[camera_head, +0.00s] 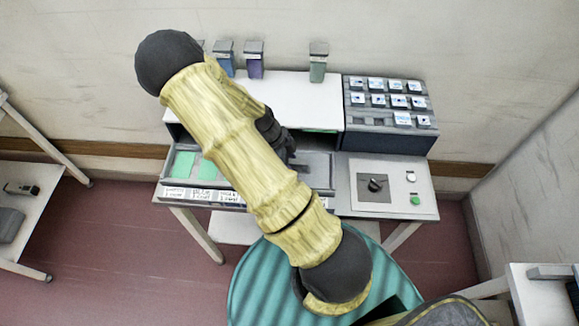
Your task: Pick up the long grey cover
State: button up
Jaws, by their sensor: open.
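My gripper (285,150) is dark and partly hidden behind my yellow-sleeved arm. It is over the front of the white curing tunnel, just above a grey section (318,170) of the labelled front tray. It is open, and I see nothing held between its fingers. A long grey piece (550,272) lies on the white table at the right edge, well away from my gripper. I cannot tell for sure whether this piece or the grey section under my gripper is the long grey cover.
The tunnel (310,95) stands on a white bench. A dark rack of labelled blocks (390,122) and a panel with a black knob (376,185) are to its right. Green sheets (183,165) lie in the tray's left part. A left shelf (30,245) holds small dark items.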

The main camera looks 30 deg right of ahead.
jog(key=shift+c, duration=0.3)
grip_shut()
notch_tip(320, 180, up, 10)
jog(key=shift+r+b, duration=0.1)
jog(key=shift+b, duration=0.3)
jog(key=shift+w, duration=0.1)
dwell(0.7)
